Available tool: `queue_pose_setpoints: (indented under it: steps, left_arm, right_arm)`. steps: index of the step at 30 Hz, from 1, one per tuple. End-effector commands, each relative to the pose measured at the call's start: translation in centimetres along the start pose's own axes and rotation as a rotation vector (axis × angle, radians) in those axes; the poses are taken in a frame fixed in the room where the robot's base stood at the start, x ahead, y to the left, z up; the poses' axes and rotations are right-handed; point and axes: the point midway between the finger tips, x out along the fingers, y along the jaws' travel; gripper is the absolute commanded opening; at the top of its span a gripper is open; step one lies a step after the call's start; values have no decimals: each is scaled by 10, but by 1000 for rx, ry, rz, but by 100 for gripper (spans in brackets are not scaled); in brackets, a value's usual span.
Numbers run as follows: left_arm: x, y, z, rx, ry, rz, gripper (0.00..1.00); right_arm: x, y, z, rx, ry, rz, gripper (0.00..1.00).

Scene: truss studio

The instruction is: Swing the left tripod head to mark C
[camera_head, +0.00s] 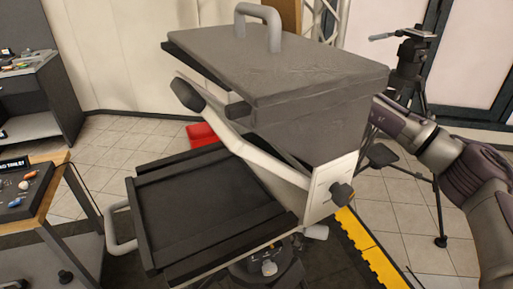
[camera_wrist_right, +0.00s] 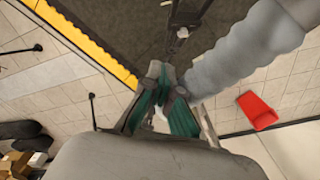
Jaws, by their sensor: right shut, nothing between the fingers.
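A large dark grey hooded box rig (camera_head: 320,90) with a top handle fills the middle of the head view. It sits over a tripod head (camera_head: 265,268), seen only in part at the bottom edge. Another tripod (camera_head: 410,60) with a head and handle stands at the back right. I cannot make out mark C. My right arm comes in from the right and passes behind the rig, which hides its gripper there. In the right wrist view my right gripper (camera_wrist_right: 161,85) is shut and empty, close beside a thick grey bar (camera_wrist_right: 240,50). My left gripper is not in view.
A bench (camera_head: 50,210) with a tray of small items stands at left, a dark cabinet (camera_head: 45,100) behind it. A yellow floor edging (camera_head: 370,250) runs at lower right. A red object (camera_head: 201,134) lies behind the rig.

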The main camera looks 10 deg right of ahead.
Motion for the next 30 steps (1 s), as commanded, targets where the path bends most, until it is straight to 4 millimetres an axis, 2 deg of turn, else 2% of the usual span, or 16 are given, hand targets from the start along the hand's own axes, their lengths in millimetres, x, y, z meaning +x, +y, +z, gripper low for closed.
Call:
queue_pose_setpoints:
  steps: [7, 20, 30]
  left_arm:
    - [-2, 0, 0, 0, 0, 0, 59]
    - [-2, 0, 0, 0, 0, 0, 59]
    - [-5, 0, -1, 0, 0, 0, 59]
  right_arm:
    - [0, -8, 0, -2, 0, -1, 0]
    - [0, -10, 1, -1, 0, -1, 0]
    - [-1, -21, 1, -1, -1, -1, 0]
